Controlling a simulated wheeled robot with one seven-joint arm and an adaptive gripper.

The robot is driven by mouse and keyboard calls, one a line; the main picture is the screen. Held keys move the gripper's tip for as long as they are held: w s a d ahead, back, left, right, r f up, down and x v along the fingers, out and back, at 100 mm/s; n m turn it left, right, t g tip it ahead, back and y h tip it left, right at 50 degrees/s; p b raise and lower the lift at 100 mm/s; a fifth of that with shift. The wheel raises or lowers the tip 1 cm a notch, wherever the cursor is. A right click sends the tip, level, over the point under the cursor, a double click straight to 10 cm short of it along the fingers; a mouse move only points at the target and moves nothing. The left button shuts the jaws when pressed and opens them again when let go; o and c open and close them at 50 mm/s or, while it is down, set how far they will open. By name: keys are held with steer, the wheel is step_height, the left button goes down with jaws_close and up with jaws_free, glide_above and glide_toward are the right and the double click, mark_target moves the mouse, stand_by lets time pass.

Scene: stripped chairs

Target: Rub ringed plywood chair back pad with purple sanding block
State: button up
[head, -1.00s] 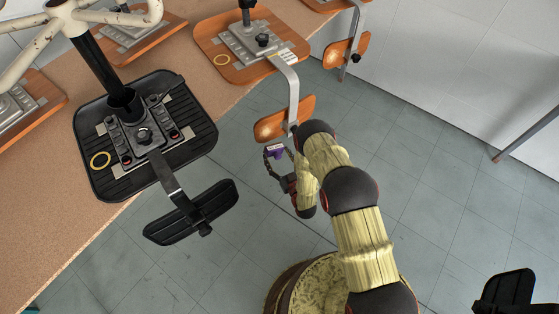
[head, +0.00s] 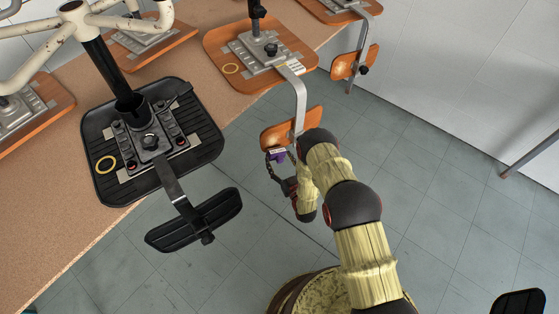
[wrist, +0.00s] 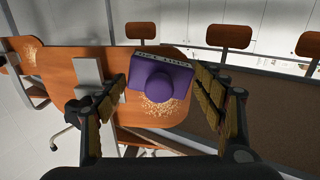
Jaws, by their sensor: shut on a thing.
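The plywood chair with a yellow ring (head: 231,68) on its seat (head: 215,50) stands upturned on the table. Its orange plywood back pad (head: 310,117) hangs past the table edge on a bent metal bar. In the wrist view the pad (wrist: 120,62) is wide, with pale scuffed patches at its left end and behind the block. My gripper (head: 276,162) is shut on the purple sanding block (wrist: 162,78), one finger on each side. The block overlaps the pad in the wrist view; whether they touch I cannot tell.
A black chair (head: 205,130), also with a yellow ring, stands to the left, its black back pad (head: 195,220) overhanging the edge. Another plywood back pad (head: 354,62) hangs farther back.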

steer(key=shift+x, duration=1)
steer(key=shift+s+r+p, duration=0.1)
steer(key=shift+r+p, duration=1.1)
steer(key=shift+r, duration=0.7)
steer(key=shift+r+p, duration=2)
steer(key=shift+r, duration=1.55)
steer(key=shift+f, duration=0.1)
